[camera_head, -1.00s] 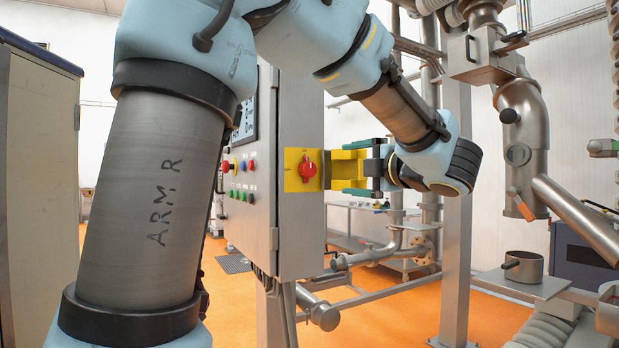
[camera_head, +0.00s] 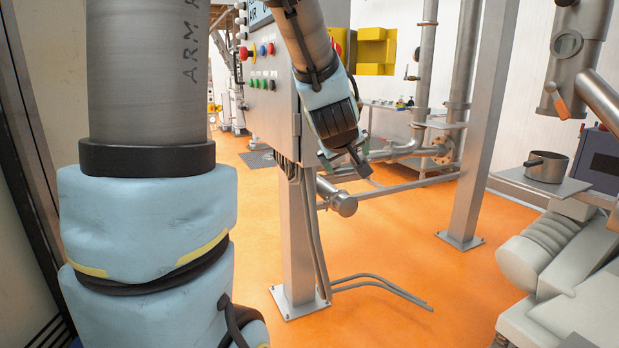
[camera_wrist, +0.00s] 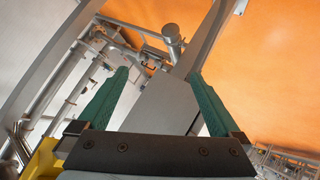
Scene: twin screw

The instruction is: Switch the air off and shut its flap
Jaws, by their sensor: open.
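The yellow switch plate with its red knob (camera_head: 338,48) is on the side of the grey cabinet, mostly hidden behind my arm in the head view. The knob's setting cannot be read. The yellow flap (camera_head: 376,52) stands open, sticking out to the right of the plate. My gripper (camera_head: 347,160) is below and left of the flap, apart from it, pointing down in front of the cabinet's lower part. In the wrist view its two green fingers (camera_wrist: 157,85) are spread with nothing between them. Something yellow shows at that view's lower left edge.
The grey cabinet (camera_head: 275,115) carries several coloured buttons and stands on a post (camera_head: 297,235) with cables. A steel column (camera_head: 480,130) and pipes stand to the right. A pot (camera_head: 546,166) sits on a shelf. Orange floor lies clear between.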

